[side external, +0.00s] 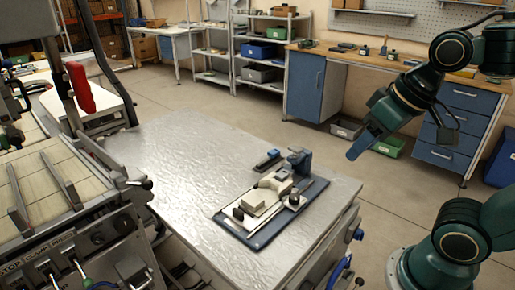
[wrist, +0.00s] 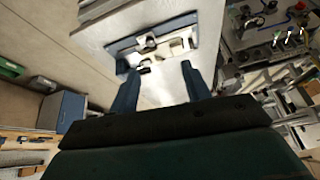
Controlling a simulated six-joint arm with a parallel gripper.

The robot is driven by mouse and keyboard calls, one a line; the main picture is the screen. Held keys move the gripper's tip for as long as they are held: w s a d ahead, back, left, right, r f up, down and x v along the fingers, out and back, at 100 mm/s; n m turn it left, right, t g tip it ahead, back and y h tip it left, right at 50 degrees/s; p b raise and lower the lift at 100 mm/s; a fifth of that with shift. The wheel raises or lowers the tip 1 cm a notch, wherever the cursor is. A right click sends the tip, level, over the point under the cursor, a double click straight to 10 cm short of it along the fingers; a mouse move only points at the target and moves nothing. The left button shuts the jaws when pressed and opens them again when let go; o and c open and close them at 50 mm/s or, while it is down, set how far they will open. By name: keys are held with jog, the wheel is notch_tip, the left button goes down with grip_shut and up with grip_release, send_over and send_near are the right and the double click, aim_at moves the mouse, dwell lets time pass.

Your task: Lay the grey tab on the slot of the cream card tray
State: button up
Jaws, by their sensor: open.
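A cream part that looks like the card tray (side external: 254,201) sits on a dark-blue-edged board on the metal table. The cream part also shows in the wrist view (wrist: 178,47). I cannot single out the grey tab or the slot among the small grey and dark pieces on and around the board. My gripper (side external: 362,147) is raised off to the right of the table, well apart from the board. In the wrist view my gripper (wrist: 160,84) has its two blue fingers spread wide, with nothing between them.
The board (side external: 258,245) lies near the right corner of the table (side external: 165,165). A blue upright fitting (side external: 301,161) stands at its back, and a small blue block (side external: 267,159) lies beside it. A machine (side external: 75,225) stands left. The table's left part is clear.

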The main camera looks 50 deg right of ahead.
jog(key=shift+s+a+f+n, duration=0.1)
jog(key=shift+s+f+n, duration=0.1)
jog(key=shift+s+n, duration=0.25)
jog(key=shift+s+a+f+n, duration=0.1)
jog(key=shift+s+f+n, duration=0.15)
jog(key=shift+s, duration=0.3)
dwell(0.4)
